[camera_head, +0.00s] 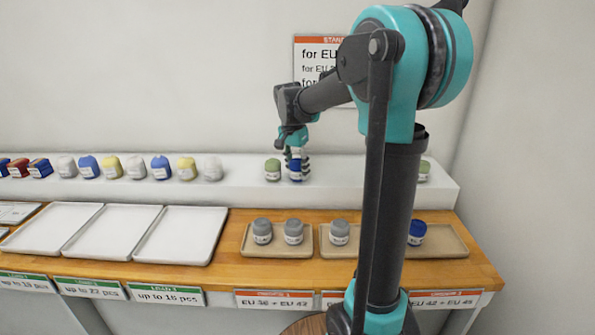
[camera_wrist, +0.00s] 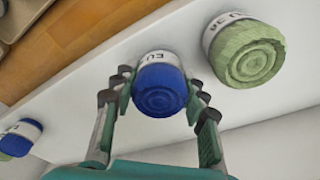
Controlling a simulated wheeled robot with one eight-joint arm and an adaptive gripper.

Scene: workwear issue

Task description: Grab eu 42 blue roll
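A blue roll with a white label band stands upright on the white shelf, in the head view (camera_head: 295,173) and at the middle of the wrist view (camera_wrist: 160,88). Its label shows "EU"; the number is not readable. My gripper (camera_head: 297,157) is lowered over it from above. In the wrist view my gripper's fingers (camera_wrist: 161,88) stand on either side of the roll, close to it, with narrow gaps seeming to remain. Another blue roll (camera_wrist: 22,136) shows at the lower left of the wrist view. A further blue roll (camera_head: 417,232) sits on the right tan tray.
A green roll (camera_wrist: 245,52) stands close beside the blue one, also in the head view (camera_head: 272,170). More rolls line the shelf to the left. Grey rolls (camera_head: 262,231) sit on tan trays on the wooden table (camera_head: 228,262). White trays (camera_head: 180,236) at left are empty.

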